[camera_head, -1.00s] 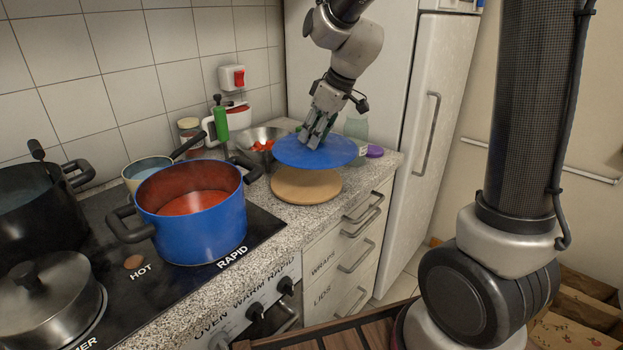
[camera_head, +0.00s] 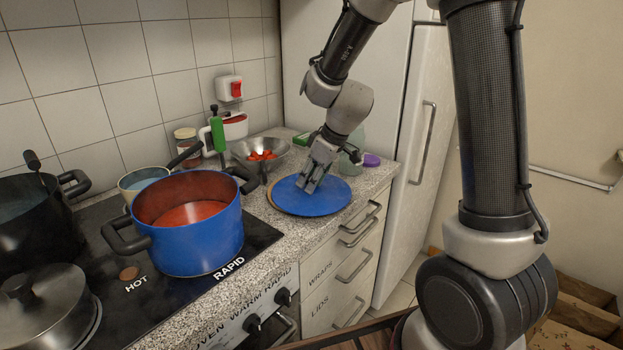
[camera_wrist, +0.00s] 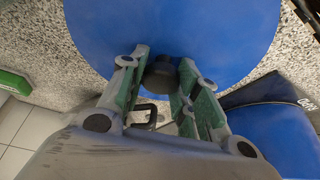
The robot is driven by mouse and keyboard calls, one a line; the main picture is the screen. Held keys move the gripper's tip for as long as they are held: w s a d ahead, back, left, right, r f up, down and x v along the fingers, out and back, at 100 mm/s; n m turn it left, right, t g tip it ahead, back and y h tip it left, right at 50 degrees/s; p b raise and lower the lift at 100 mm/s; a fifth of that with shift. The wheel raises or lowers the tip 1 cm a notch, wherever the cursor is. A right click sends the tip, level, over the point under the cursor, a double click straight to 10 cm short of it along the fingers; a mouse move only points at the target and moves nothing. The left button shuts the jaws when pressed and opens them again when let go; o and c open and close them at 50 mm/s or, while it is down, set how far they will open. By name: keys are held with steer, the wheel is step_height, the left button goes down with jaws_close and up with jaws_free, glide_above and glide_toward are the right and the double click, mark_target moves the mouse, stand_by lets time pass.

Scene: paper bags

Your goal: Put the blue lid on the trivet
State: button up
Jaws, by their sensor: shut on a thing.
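The blue lid (camera_head: 312,200) is a flat disc lying level over the round wooden trivet (camera_head: 270,196), which shows only as a thin edge at the lid's left. The lid covers nearly all of the trivet; I cannot tell whether the two touch. My gripper (camera_head: 312,182) is above the lid's middle, shut on its dark knob. In the wrist view the blue lid (camera_wrist: 205,30) fills the top, and the black knob (camera_wrist: 161,74) sits between the fingertips of my gripper (camera_wrist: 160,72).
A blue pot (camera_head: 195,235) with red contents stands on the stove to the left. A metal bowl with red pieces (camera_head: 262,154), a green-handled tool (camera_head: 217,135) and a purple cap (camera_head: 371,160) are near the lid. The counter's front edge is close, above drawers.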

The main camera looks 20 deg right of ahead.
steer(key=o, duration=1.1)
steer(key=shift+f, duration=0.1)
steer(key=v, duration=1.1)
steer(key=s+d+r+m+h, duration=0.1)
steer(key=s+d+r+m, duration=0.1)
steer(key=s, duration=0.6)
steer(key=s+d+r+m+h, duration=0.1)
steer(key=s+d+m, duration=0.3)
steer(key=s+d, duration=0.2)
steer(key=s+d+r+m+h, duration=0.1)
steer(key=s+d+r+m, duration=0.1)
steer(key=s, duration=0.8)
steer(key=shift+d+r+m+t, duration=0.2)
steer(key=shift+d+m, duration=0.05)
steer(key=shift+d, duration=0.25)
steer(key=shift+d+r+m+t, duration=0.2)
steer(key=shift+d+m, duration=0.05)
steer(key=shift+d, duration=0.2)
steer(key=shift+w, duration=0.1)
